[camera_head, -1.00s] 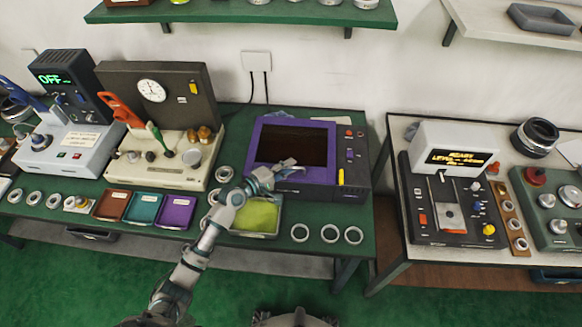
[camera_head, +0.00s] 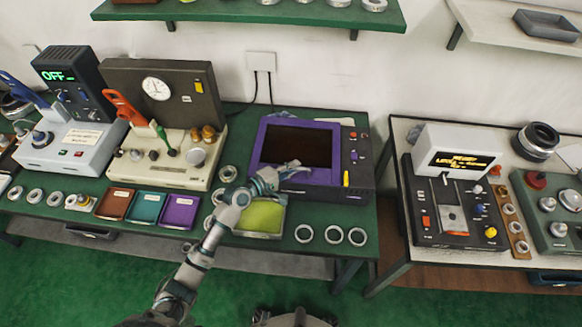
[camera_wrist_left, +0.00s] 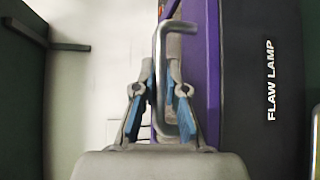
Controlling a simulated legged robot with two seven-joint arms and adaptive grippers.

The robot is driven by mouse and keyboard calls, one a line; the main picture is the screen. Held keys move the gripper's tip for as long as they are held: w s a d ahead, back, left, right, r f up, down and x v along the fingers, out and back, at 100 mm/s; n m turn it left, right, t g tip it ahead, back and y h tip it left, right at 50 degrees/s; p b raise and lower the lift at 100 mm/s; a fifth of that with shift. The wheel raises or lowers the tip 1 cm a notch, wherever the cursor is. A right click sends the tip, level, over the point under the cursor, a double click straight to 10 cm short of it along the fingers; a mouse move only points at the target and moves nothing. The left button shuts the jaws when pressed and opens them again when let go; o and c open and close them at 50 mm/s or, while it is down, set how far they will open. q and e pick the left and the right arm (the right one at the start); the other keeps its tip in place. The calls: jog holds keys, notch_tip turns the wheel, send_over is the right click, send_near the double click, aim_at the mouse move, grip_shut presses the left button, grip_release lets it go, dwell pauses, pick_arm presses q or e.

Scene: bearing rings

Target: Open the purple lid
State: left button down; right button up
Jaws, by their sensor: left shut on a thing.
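The purple lid (camera_head: 337,152) is a purple frame around a dark window, on the dark flaw lamp box (camera_head: 357,160) on the green bench. It looks down flat on the box. A bent grey metal handle (camera_wrist_left: 160,50) stands at its edge in the left wrist view, beside the lid's purple strip (camera_wrist_left: 207,75). My left gripper (camera_head: 288,170) is at the lid's front edge. Its fingers (camera_wrist_left: 160,85) are on both sides of the handle and shut on it. The fingers hide part of the handle. My right gripper is not in view.
A tray with a yellow-green pad (camera_head: 262,218) lies under my left forearm. Several metal rings (camera_head: 331,234) lie along the bench's front. Brown, teal and purple trays (camera_head: 180,207) and a gauge machine (camera_head: 160,120) stand to the left. A second table (camera_head: 398,225) is right, across a gap.

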pick_arm(q)
jog(key=shift+s+d+r+p, duration=0.1)
jog(key=shift+d+r+p, duration=0.2)
jog(key=shift+r+p, duration=0.55)
jog(key=shift+p, duration=0.3)
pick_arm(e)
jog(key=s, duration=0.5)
pick_arm(q)
jog(key=shift+n+g, duration=0.3)
jog(key=shift+n, duration=0.1)
jog(key=r+p, duration=0.2)
jog(key=w+r+p, duration=0.1)
jog(key=r+p, duration=0.1)
jog(key=p, duration=0.1)
jog(key=shift+w+r+p, duration=0.2)
jog(key=shift+p, duration=0.15)
jog(key=w+r+g+p, duration=0.1)
jog(key=w+r+p, duration=0.5)
jog(key=r+p, duration=0.2)
jog(key=shift+r+n+y, duration=0.2)
jog(key=shift+n+y, duration=0.2)
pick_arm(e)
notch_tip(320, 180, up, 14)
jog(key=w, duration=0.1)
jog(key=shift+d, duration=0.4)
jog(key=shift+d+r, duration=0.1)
